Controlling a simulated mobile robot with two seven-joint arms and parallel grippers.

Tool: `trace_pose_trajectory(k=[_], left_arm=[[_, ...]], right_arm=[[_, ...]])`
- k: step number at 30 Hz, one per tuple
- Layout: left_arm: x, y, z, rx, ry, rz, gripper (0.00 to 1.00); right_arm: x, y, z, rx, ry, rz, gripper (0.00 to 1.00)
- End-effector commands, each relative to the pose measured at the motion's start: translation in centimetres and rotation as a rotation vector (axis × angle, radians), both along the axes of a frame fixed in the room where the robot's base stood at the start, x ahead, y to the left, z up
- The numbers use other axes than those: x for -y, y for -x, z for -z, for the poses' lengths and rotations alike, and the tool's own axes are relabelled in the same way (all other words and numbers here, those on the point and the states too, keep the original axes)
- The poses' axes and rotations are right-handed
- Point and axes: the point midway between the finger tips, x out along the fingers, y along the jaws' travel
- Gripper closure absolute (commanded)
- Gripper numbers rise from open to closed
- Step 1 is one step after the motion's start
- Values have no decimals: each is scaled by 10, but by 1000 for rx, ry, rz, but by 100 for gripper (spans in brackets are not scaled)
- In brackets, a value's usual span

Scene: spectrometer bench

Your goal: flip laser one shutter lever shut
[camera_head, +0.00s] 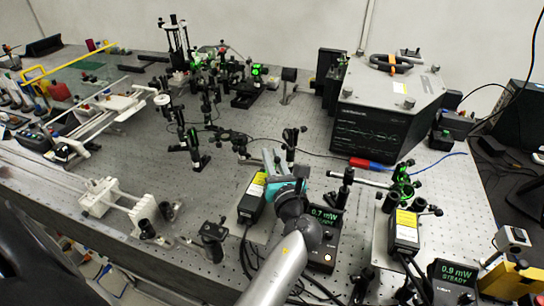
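A black laser box with a yellow label (251,199) sits on the optical table at the centre front. A meter (323,222) beside it reads 0.7 mW. A second similar box (405,229) stands to the right, with a meter (454,280) reading 0.9 mW STEADY. I cannot tell which box is laser one, and no shutter lever can be made out.
Black optic posts (291,142) stand close behind and right of my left gripper. A large dark instrument (388,110) fills the back right. White rail fixtures (105,196) lie at the left. Cables run along the front. Bare perforated tabletop (150,165) shows left of centre.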

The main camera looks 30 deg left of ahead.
Motion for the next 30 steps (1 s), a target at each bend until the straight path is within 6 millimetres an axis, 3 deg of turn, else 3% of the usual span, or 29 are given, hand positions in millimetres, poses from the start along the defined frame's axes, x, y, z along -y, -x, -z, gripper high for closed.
trace_pose_trajectory(k=[5, 20, 30], left_arm=[[0, 0, 0, 0, 0, 0, 100], [0, 0, 0, 1, 2, 0, 100], [-5, 1, -3, 30, 133, 1, 100]], right_arm=[[1, 1, 0, -1, 1, 1, 50], [1, 2, -1, -3, 1, 2, 50], [1, 2, -33, -3, 1, 3, 50]])
